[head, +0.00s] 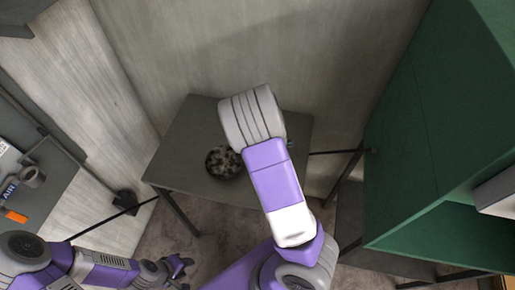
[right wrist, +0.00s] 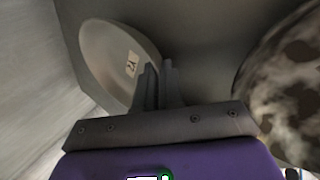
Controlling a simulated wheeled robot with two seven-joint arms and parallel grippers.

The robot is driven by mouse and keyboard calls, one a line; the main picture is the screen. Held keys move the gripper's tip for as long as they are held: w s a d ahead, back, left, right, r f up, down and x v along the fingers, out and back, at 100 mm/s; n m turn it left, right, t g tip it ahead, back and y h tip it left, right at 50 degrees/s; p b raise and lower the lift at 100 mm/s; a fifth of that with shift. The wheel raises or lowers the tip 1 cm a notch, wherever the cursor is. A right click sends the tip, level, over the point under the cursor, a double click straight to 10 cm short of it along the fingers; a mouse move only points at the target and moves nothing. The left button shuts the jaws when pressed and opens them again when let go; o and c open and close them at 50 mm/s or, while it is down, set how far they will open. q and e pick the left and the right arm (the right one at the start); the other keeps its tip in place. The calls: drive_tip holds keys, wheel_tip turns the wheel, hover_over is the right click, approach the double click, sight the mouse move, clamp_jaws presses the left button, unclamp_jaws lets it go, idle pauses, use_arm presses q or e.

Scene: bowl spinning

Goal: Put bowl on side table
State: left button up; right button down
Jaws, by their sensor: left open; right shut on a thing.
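The side table (head: 188,140) is a dark grey square top on thin dark legs in the middle of the head view. My right arm reaches over it and hides its right part, and the right gripper and its bowl are hidden there. In the right wrist view my right gripper (right wrist: 155,85) is shut on the near rim of a pale grey bowl (right wrist: 105,60) with a small marked label inside. I cannot tell whether the bowl touches the table. My left gripper (head: 180,268) is open and empty, low at the left, away from the table.
A round black-and-white mottled thing (head: 223,162) sits on the table, and it shows close to the right gripper in the right wrist view (right wrist: 292,85). A green shelf (head: 430,130) stands at the right. A grey surface with a mug (head: 32,176) is at the left.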

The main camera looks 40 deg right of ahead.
drive_tip(key=c, duration=1.3)
unclamp_jaws()
drive_tip(key=shift+o, duration=0.2)
drive_tip(key=shift+r, duration=0.1)
drive_tip(key=shift+r+p, duration=0.25)
drive_tip(key=shift+p, duration=0.1)
drive_tip(key=p+v, duration=0.4)
drive_tip(key=v, duration=0.7)
drive_tip(key=shift+s+r, duration=0.2)
drive_tip(key=shift+s, duration=0.1)
drive_tip(key=shift+a, duration=0.1)
